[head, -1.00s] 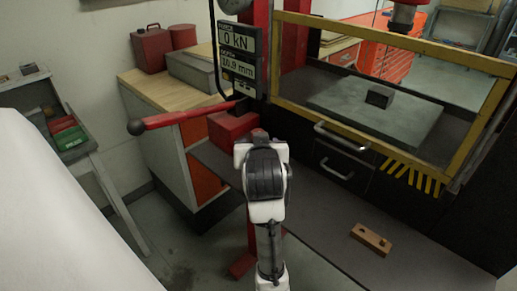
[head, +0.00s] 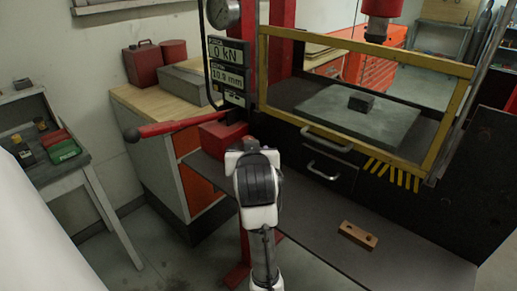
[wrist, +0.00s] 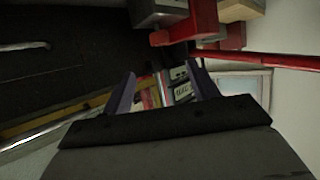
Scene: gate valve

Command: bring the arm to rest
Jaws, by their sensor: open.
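My arm (head: 258,185) rises from the bottom middle of the head view, in front of the red pump box of a press. In that view its own wrist hides the fingertips. In the wrist view my gripper (wrist: 163,88) has its two dark fingers apart with nothing held between them. Past the fingers I see the press's readout panel (wrist: 180,90) and red parts. In the head view the red lever (head: 180,122) sticks out to the left of the press, apart from my visible arm links.
A yellow guard frame (head: 363,43) stands at right, with a dark block (head: 361,102) on a grey plate (head: 385,128) behind it. A wooden block with holes (head: 357,236) lies on the dark shelf (head: 300,215). A wood-topped cabinet (head: 145,105) and a side table (head: 75,178) stand left.

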